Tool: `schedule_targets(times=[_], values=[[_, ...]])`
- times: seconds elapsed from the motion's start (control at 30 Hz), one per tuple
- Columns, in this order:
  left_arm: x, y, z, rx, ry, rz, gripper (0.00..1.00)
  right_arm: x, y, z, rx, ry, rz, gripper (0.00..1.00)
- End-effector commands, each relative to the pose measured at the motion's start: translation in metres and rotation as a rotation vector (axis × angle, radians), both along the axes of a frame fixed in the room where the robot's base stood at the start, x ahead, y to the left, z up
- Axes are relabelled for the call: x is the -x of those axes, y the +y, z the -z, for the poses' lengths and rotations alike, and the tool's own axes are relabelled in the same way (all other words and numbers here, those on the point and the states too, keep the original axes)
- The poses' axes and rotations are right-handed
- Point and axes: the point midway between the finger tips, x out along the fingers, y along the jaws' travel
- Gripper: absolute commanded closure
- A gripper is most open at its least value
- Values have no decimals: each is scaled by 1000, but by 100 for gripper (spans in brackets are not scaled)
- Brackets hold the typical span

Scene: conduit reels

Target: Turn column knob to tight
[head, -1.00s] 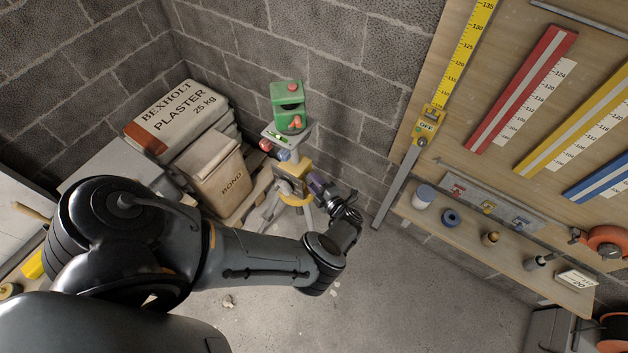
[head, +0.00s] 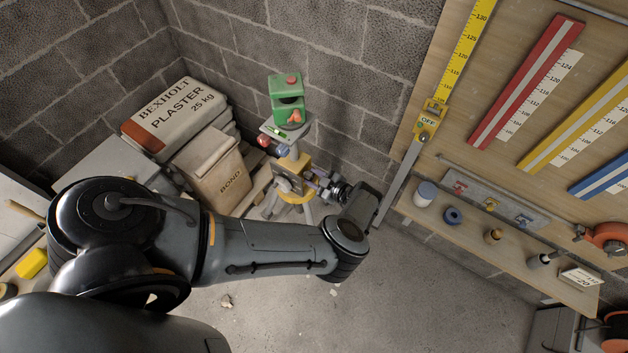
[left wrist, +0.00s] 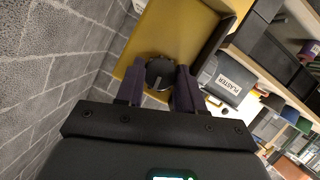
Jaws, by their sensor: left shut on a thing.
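The column knob (left wrist: 160,72) is a dark round knob with a pale mark, on a yellow housing (left wrist: 205,25). In the left wrist view my left gripper (left wrist: 160,80) has its two purple fingers on either side of the knob and is shut on it. In the head view the left gripper (head: 315,180) reaches from the right to the yellow housing (head: 295,163) on the tripod column, and hides the knob there. A green device (head: 286,97) with red knobs stands on the round plate at the top of the column. My right gripper is not in view.
Plaster bags (head: 176,118) and a bond bag (head: 222,178) lie left of the tripod. A block wall is close behind. A wooden board with rulers and a shelf (head: 470,235) stands at right. The floor (head: 400,300) in front is mostly clear.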

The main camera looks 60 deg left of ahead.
Motion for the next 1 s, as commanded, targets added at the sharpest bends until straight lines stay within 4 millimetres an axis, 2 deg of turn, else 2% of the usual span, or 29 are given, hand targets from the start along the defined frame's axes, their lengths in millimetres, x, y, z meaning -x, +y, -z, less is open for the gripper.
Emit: schedule_targets(times=[0.2,0.7,0.73,0.77,0.8,1.0], values=[[-1,0,2,33,57,1,93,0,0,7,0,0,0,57],[-1,0,1,43,74,2,93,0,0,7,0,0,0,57],[-1,0,1,43,74,2,61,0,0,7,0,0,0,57],[-1,0,1,43,74,2,57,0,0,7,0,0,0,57],[0,0,1,42,74,2,52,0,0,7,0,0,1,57],[0,0,1,41,74,1,52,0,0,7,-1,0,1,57]])
